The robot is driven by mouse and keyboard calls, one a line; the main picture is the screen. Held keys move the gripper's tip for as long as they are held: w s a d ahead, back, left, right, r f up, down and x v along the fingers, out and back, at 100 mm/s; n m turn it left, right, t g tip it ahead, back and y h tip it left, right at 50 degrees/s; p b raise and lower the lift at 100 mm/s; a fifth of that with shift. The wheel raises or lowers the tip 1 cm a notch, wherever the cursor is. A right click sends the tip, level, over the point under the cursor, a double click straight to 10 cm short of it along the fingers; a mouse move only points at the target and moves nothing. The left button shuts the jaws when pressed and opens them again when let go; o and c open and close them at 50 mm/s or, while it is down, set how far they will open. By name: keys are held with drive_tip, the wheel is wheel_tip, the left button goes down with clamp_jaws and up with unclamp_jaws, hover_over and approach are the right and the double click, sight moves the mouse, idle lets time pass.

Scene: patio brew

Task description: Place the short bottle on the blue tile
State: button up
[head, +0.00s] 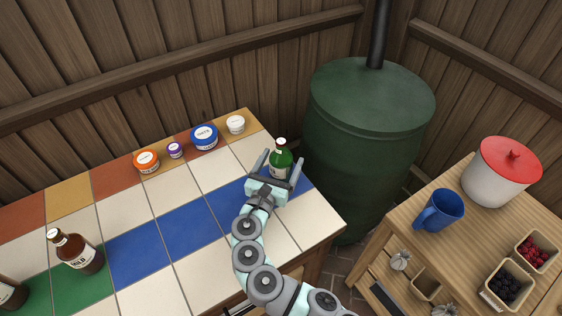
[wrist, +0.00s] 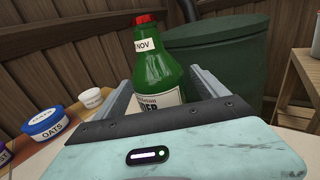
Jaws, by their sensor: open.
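A short green bottle (head: 281,160) with a red cap and a pale label stands upright at the right end of the tiled table. My gripper (head: 282,157) is open, with one finger on each side of the green bottle. In the wrist view, the green bottle (wrist: 160,68) fills the space between the fingers, and its base is hidden behind my gripper. I cannot tell whether the fingers touch it. A row of blue tiles (head: 187,228) runs across the table, partly covered by my arm near its right end.
A brown bottle (head: 75,252) stands at the left on the table, with part of another at the left edge. Tubs, including a blue-lidded one (head: 204,137), line the back edge. A green barrel (head: 368,140) stands close behind the table. A blue mug (head: 440,210) is on the wooden cart.

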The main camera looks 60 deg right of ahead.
drive_tip(key=a, duration=0.3)
drive_tip(key=a+p, duration=0.1)
drive_tip(key=a, duration=0.3)
drive_tip(key=a+p, duration=0.1)
drive_tip(key=a, duration=0.3)
drive_tip(key=shift+s, duration=0.3)
drive_tip(key=shift+s+a+p, duration=0.1)
drive_tip(key=shift+a+p, duration=0.2)
drive_tip(key=shift+a, duration=0.2)
